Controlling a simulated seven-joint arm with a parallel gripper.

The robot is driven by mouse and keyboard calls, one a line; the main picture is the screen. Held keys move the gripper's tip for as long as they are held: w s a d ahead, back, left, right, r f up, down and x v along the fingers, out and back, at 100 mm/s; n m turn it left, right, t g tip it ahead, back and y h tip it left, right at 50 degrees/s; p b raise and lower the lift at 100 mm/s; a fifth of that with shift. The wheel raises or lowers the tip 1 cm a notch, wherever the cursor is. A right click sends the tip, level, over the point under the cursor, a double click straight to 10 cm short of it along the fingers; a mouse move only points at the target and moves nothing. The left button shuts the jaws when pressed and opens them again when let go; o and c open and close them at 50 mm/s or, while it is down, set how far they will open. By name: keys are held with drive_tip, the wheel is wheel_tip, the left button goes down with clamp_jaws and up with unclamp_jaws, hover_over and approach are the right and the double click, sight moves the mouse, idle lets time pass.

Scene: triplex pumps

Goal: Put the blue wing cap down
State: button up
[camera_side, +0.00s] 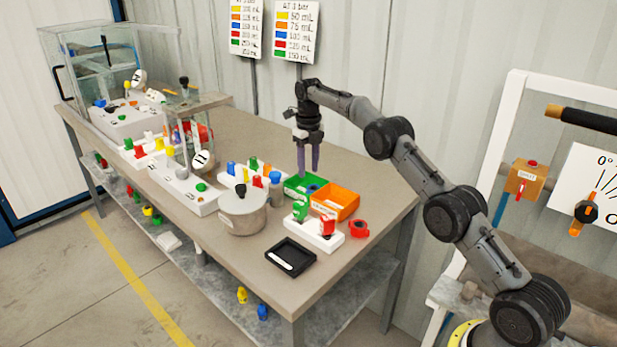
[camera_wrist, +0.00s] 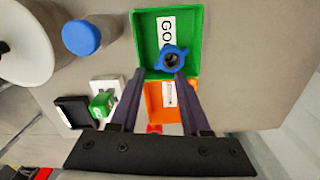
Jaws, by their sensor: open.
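The blue wing cap (camera_wrist: 173,56) lies inside the green bin (camera_wrist: 194,28) in the wrist view, close to the bin's near wall and by the end of a white label. In the side view the green bin (camera_side: 293,187) stands on the table, and a bit of blue shows in it. My gripper (camera_side: 308,172) is above the green bin in the side view. In the wrist view my gripper's fingers (camera_wrist: 158,79) are spread apart, with the cap showing just beyond their tips. I cannot tell the exact height of the fingertips over the cap.
An orange bin (camera_side: 336,201) stands against the green one. A white block (camera_side: 313,233) with green and red parts, a red cap (camera_side: 359,229), a black tray (camera_side: 290,257) and a metal pot (camera_side: 242,213) are nearby. A blue-topped cylinder (camera_wrist: 82,38) is left of the green bin.

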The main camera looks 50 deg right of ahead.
drive_tip(key=shift+r, duration=0.5)
drive_tip(key=s+a+r+n+t, duration=0.1)
drive_tip(key=s+a+r+n, duration=0.5)
drive_tip(key=s+r+n, duration=0.35)
drive_tip(key=s+a+r+n+t, duration=0.2)
drive_tip(key=s+a+r+n, duration=0.4)
drive_tip(key=s+r+n, duration=0.3)
drive_tip(key=s+a+n+t, duration=0.1)
drive_tip(key=s+a+n, duration=0.3)
drive_tip(key=s+n, duration=0.75)
drive_tip(key=s+a+f+n, duration=0.1)
drive_tip(key=s+f+n, duration=0.2)
drive_tip(key=s, duration=0.4)
drive_tip(key=s+f+n+t, duration=0.1)
drive_tip(key=s+f+n, duration=0.3)
drive_tip(key=s, duration=0.3)
drive_tip(key=shift+s+a+n+t, duration=0.15)
drive_tip(key=shift+a+n+t, duration=0.15)
drive_tip(key=shift+a+n, duration=0.1)
